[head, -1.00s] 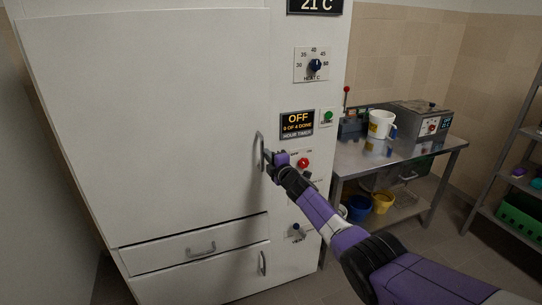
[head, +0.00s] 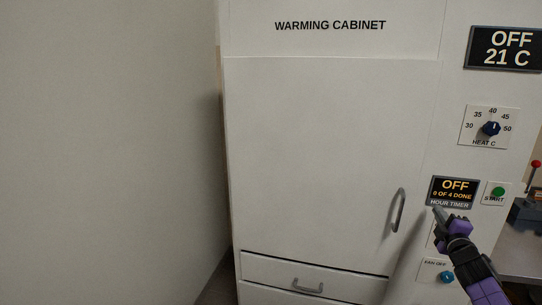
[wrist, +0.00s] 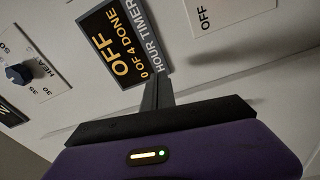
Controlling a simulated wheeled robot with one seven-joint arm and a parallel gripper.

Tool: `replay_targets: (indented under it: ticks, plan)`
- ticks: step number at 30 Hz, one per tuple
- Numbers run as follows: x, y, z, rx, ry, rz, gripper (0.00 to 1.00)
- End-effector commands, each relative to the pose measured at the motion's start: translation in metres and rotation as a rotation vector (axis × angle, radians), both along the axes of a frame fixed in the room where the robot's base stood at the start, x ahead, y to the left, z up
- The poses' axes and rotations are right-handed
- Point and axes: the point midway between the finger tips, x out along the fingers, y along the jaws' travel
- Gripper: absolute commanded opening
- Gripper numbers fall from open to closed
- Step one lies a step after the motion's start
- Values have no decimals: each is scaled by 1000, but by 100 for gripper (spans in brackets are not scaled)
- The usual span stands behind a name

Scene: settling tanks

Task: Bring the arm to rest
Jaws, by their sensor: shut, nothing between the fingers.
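My gripper (head: 437,211) is shut and empty, at the lower edge of the hour timer display (head: 454,192) in the head view. In the wrist view its closed fingers (wrist: 156,93) point at the same display (wrist: 122,42), which reads OFF, 0 of 4 done. I cannot tell whether the fingertips touch the panel. My purple arm reaches in from the lower right. The warming cabinet (head: 320,130) stands upright with its door closed. The door handle (head: 398,210) is to the left of my gripper, apart from it.
The heat dial (head: 491,128), a green start button (head: 498,192) and a blue fan knob (head: 447,277) are on the panel. A drawer (head: 307,272) is below the door. A metal table (head: 520,250) is at the right edge. A bare wall (head: 110,130) is at left.

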Motion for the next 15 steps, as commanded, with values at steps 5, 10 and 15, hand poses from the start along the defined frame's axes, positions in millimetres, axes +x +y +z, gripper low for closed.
replay_targets:
  ticks: [5,10,15]
  plan:
    - [-10,35,20,167,-142,47,0]
    - [-33,85,6,343,-233,102,0]
    - [-73,145,-22,545,-305,156,0]
